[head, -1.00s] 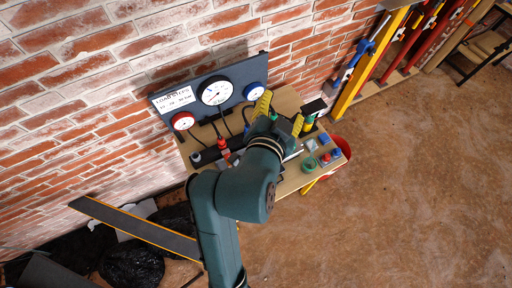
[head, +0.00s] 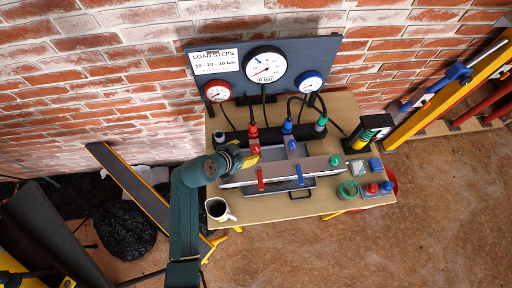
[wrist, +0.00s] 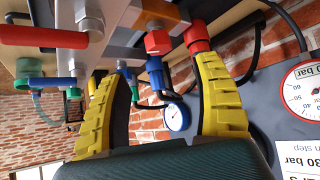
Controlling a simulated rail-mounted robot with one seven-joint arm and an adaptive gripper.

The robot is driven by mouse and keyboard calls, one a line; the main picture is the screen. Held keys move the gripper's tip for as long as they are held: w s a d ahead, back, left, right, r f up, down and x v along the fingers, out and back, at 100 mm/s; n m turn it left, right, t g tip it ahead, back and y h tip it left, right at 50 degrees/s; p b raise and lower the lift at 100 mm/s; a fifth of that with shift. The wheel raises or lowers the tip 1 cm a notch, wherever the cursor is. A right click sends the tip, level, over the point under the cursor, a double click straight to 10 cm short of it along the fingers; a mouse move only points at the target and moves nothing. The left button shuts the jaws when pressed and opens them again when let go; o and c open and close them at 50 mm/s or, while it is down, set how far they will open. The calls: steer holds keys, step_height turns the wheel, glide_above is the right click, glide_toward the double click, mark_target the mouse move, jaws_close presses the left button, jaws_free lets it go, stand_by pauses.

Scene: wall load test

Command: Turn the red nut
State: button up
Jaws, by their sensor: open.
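The red nut (wrist: 158,42), a hexagon on a metal stem, shows at the upper middle of the wrist view. In the head view it is the small red piece (head: 256,148) at the left end of the metal assembly on the table. My gripper (wrist: 162,70) is open and empty, with yellow ribbed fingers. Its tips are close to the nut, which appears between them in the picture; I see no contact. A red hose fitting (wrist: 196,38) is right by the right fingertip. In the head view my gripper (head: 247,157) reaches in from the left, beside the nut.
A blue nut (wrist: 155,68) and blue lever (head: 300,174) are nearby, along with a red lever (head: 261,178). Hoses run to the gauge panel (head: 312,48) behind. A mug (head: 217,209) stands at the table's front left. Small parts (head: 372,188) lie on the right.

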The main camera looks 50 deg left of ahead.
mark_target(255, 148)
steer(key=b+x, duration=0.1)
steer(key=x, duration=0.7)
steer(key=shift+f, duration=0.1)
steer(key=shift+b, duration=0.3)
steer(key=c, duration=1.2)
